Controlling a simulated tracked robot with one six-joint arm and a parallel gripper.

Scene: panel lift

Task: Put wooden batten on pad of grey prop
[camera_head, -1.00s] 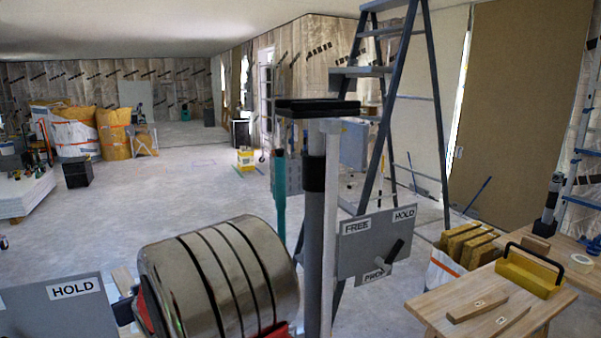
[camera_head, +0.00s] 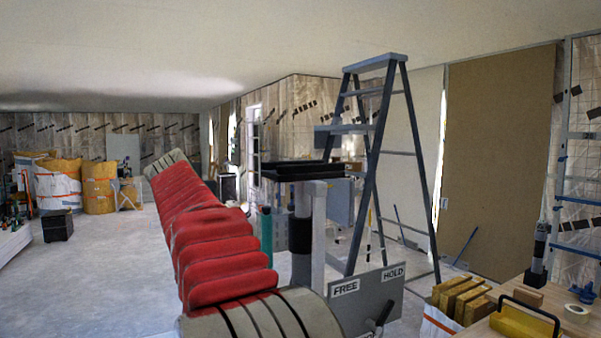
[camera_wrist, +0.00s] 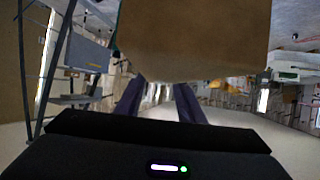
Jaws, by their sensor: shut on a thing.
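The grey prop (camera_head: 301,245) stands upright near the middle of the head view, with a black collar and a flat black pad (camera_head: 300,170) on top. Nothing is seen lying on the pad. In the wrist view, my gripper (camera_wrist: 158,88) shows as two dark fingers. They are shut on a broad brown wooden piece (camera_wrist: 195,40), taken to be the wooden batten, which fills the top middle of that view. Its far end is out of frame. My gripper and the batten do not show in the head view, where my red-sleeved arm stretches up and left of the prop.
A teal prop (camera_head: 266,230) stands just left of the grey prop. A stepladder (camera_head: 385,150) stands behind to the right. A grey FREE/HOLD panel (camera_head: 365,300) is in front. A workbench with a yellow toolbox (camera_head: 515,322) is at lower right. Open floor lies left.

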